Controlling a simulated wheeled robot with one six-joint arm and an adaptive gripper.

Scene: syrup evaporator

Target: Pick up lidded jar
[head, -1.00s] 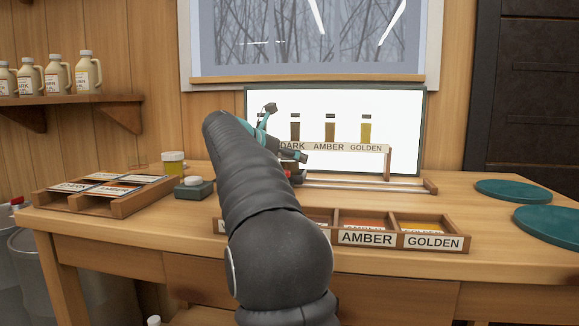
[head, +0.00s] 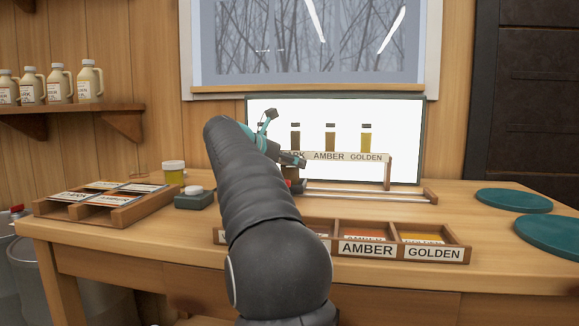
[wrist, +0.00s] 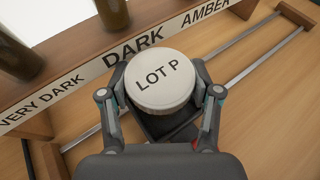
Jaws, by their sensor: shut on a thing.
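The lidded jar (wrist: 160,80) shows in the wrist view from above, with a round white lid marked "LOT P". My gripper (wrist: 160,98) has a finger on each side of the lid and is shut on the jar. The jar's body is hidden below the lid. It is in front of the sample rack's "DARK" label, over a dark slot or holder (wrist: 158,128). In the head view my gripper (head: 280,140) is in front of the lit panel, partly behind my arm, and the held jar cannot be made out.
The sample rack (head: 345,157) holds several vials before the lit panel (head: 405,125). A sorting tray (head: 400,250) lies at the front edge, a card tray (head: 125,212) at left. A yellow jar (head: 173,173) stands near a small green box (head: 194,200). Green discs (head: 513,200) lie right.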

